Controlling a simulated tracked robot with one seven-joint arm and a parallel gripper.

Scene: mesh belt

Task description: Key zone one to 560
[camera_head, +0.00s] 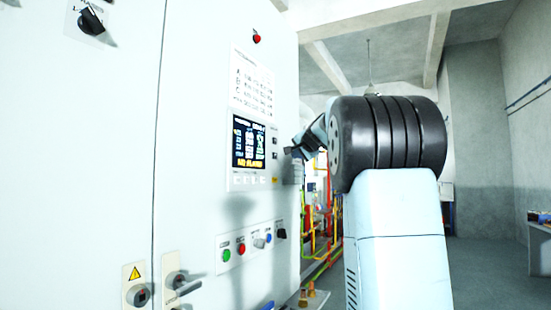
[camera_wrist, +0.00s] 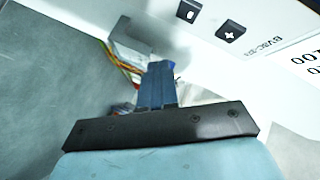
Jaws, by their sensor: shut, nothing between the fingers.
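The controller display (camera_head: 249,143) is lit on the white cabinet front in the head view, with yellow and white characters too small to read surely. A column of small dark keys (camera_head: 275,141) sits at its right edge. My gripper (camera_head: 292,152) is just right of these keys, at the cabinet's right edge. In the wrist view my gripper (camera_wrist: 160,68) is shut and empty. Two dark keys, one with a plus-like mark (camera_wrist: 231,32) and one beside it (camera_wrist: 188,10), lie on the white panel beyond the fingertips. Any contact cannot be told.
Below the display are green (camera_head: 226,255), red (camera_head: 241,249) and blue buttons and dark knobs. A printed chart (camera_head: 254,82) and a red lamp (camera_head: 257,36) are above. Coloured pipes (camera_head: 325,225) stand behind my arm.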

